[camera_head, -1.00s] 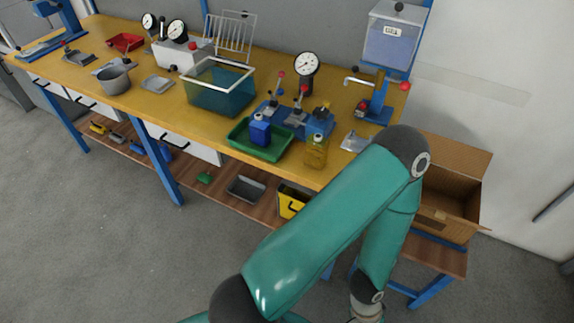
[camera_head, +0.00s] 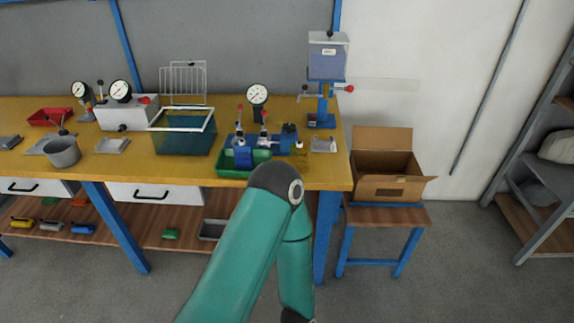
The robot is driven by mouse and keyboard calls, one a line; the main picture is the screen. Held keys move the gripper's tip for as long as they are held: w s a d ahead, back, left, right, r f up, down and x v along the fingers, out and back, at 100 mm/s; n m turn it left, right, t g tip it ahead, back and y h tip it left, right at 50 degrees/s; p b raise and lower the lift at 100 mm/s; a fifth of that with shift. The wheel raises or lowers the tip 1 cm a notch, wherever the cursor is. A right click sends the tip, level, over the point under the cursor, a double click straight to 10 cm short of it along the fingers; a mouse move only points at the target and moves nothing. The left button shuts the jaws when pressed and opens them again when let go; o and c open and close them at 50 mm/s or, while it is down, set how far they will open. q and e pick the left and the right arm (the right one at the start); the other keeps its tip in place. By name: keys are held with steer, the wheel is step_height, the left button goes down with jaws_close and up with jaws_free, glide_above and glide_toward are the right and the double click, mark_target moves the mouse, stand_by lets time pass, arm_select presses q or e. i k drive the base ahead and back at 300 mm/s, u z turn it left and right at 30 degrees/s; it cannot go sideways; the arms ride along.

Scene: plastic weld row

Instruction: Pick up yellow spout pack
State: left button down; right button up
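The yellow spout pack (camera_head: 300,157) stands near the front edge of the workbench, right of the green tray. It is small in this view, and its lower part is close to the elbow of my teal arm. A blue spout pack (camera_head: 242,155) stands in the green tray (camera_head: 228,172). My teal arm rises from the bottom, bends at a dark elbow in front of the bench, and runs down again. Neither of my grippers is in view, so I see nothing held.
The yellow workbench (camera_head: 90,168) carries a blue fixture with levers (camera_head: 286,136), a teal bin (camera_head: 184,140), gauges and a blue press (camera_head: 325,100). An open cardboard box (camera_head: 385,187) sits on a low stand at right. Grey shelving is at far right. Floor between is clear.

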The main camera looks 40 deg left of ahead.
mark_target(299, 152)
steer(key=z, duration=1.55)
steer(key=i, duration=0.1)
steer(key=u, duration=3.1)
steer(key=i, duration=0.25)
steer(key=u, duration=0.35)
steer(key=i, duration=0.75)
steer(key=z, duration=0.2)
steer(key=k, duration=0.85)
steer(key=u, duration=0.2)
steer(key=i, duration=0.85)
steer(key=z, duration=0.1)
